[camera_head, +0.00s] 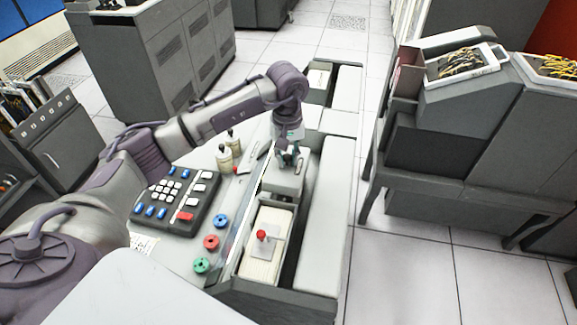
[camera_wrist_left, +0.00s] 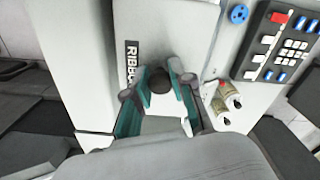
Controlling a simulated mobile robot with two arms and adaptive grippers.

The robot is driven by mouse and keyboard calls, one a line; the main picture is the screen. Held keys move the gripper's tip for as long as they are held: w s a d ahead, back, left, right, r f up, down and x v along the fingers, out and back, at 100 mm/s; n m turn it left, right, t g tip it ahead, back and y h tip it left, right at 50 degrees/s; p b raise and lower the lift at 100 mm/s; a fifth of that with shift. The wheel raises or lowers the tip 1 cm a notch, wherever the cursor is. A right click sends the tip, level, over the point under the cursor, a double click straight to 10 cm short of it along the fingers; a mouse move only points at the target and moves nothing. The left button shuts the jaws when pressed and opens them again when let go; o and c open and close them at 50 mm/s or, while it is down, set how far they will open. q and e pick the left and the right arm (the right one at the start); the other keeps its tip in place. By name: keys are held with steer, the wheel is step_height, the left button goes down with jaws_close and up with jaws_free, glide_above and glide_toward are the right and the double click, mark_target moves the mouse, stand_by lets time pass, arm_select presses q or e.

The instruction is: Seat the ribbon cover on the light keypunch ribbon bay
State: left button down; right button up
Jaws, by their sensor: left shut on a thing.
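My left gripper (camera_head: 290,158) is over the middle of the light keypunch (camera_head: 322,235). In the left wrist view its teal fingers (camera_wrist_left: 160,100) are closed around a dark round knob (camera_wrist_left: 160,79). The knob appears to belong to the ribbon cover, a pale grey block (camera_head: 284,182) under the gripper in the head view. A dark label reading "RIBBO…" (camera_wrist_left: 131,62) shows beside the knob, partly cut off by the gripper. The ribbon bay itself is hidden below the gripper and block, so I cannot tell whether they touch. My right gripper is not in view.
A keypad (camera_head: 176,196) and blue, red and green spools (camera_head: 212,242) lie left of the keypunch bed. Two small bottles (camera_head: 226,155) stand close to my left arm. A card stack with a red-knobbed weight (camera_head: 262,236) sits in front. Another grey machine (camera_head: 470,110) stands right, across an aisle.

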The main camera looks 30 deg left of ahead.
mark_target(287, 165)
arm_select(q)
steer(key=shift+s+f, duration=0.15)
steer(key=shift+f, duration=0.8)
steer(key=shift+w+f, duration=0.25)
steer(key=shift+f, duration=1)
steer(key=shift+s+f+b, duration=0.15)
steer(key=shift+f+b, duration=0.2)
steer(key=shift+f, duration=0.2)
steer(key=shift+f+b, duration=0.15)
steer(key=shift+b, duration=0.35)
steer(key=shift+f+b, duration=0.1)
steer(key=shift+b, duration=0.25)
